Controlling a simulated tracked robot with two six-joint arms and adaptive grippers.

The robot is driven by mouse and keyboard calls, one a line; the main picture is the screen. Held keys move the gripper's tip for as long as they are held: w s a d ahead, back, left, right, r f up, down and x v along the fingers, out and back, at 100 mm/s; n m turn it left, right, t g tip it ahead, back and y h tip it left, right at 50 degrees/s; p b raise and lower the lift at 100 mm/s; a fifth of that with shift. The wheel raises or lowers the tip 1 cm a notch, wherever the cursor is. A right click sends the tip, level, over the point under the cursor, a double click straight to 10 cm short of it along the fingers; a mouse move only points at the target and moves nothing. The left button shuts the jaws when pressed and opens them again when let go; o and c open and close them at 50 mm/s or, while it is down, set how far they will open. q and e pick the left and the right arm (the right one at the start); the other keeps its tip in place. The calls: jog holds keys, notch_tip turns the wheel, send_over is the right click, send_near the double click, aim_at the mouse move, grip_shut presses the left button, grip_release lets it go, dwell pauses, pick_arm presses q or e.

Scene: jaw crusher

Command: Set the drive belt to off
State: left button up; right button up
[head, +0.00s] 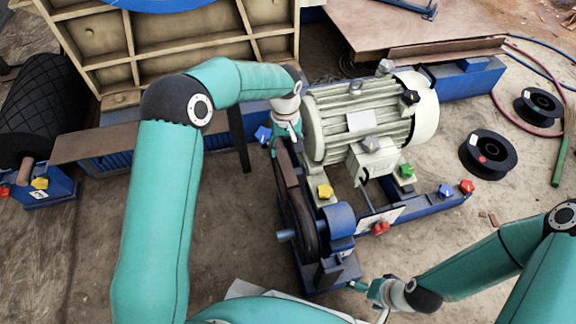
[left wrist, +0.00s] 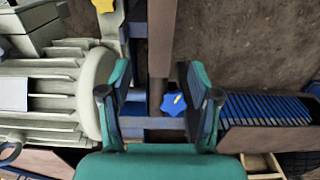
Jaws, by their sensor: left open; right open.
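The dark drive belt (head: 304,222) runs around pulleys beside the cream motor (head: 357,118) in the head view. A brown strip, which may be part of the belt, runs upright in the left wrist view (left wrist: 162,40). A blue star knob (head: 263,134) is at the belt's far end; it also shows in the left wrist view (left wrist: 174,104), between the fingers in the picture. My left gripper (head: 285,138) is open above the belt's far end, and its fingers show apart in the left wrist view (left wrist: 158,78). My right gripper (head: 366,289) is open and empty near the front of the blue frame.
More star knobs surround the motor: yellow (head: 325,191), green (head: 406,171) and red (head: 380,229). The ribbed crusher body (head: 160,45) stands behind. Black cable reels (head: 488,154) lie on the ground at right. Bare ground is free left of the belt.

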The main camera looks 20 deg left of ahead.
aim_at(286, 164)
pick_arm(q)
notch_tip(286, 164, down, 8)
jog(key=shift+r+b, duration=0.25)
jog(key=shift+b, duration=0.8)
jog(key=shift+c, duration=0.3)
grip_shut()
